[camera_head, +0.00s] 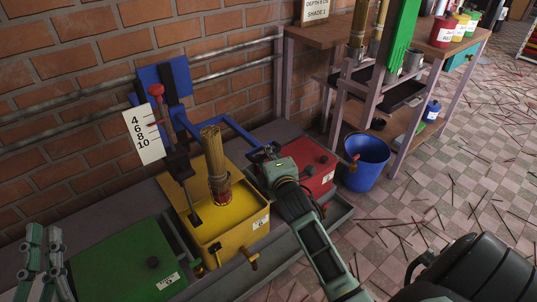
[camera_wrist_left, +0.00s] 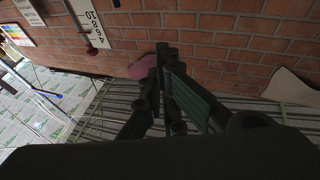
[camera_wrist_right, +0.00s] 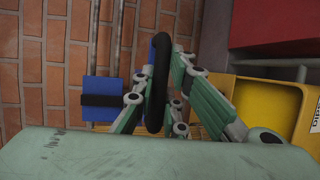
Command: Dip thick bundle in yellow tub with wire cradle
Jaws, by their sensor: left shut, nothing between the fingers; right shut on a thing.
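The yellow tub (camera_head: 236,238) is open and holds yellow liquid (camera_head: 240,207). The thick bundle (camera_head: 214,152) of tan sticks stands nearly upright over it, its lower end at the liquid. A reddish holder (camera_head: 221,184) wraps its base; I cannot tell its wire detail. A blue lever frame (camera_head: 235,128) reaches past the bundle. My right gripper (camera_head: 265,156) is shut on the frame's black handle (camera_wrist_right: 157,82), right of the tub. My left gripper (camera_head: 45,240) is shut and empty at the far left; it also shows in the left wrist view (camera_wrist_left: 160,55).
A white depth scale (camera_head: 142,134) and red knob (camera_head: 156,90) stand behind the tub. A closed green tub (camera_head: 125,262) is left, a closed red tub (camera_head: 312,165) right. A blue bucket (camera_head: 367,163) stands on the stick-strewn floor near a wooden rack (camera_head: 325,35).

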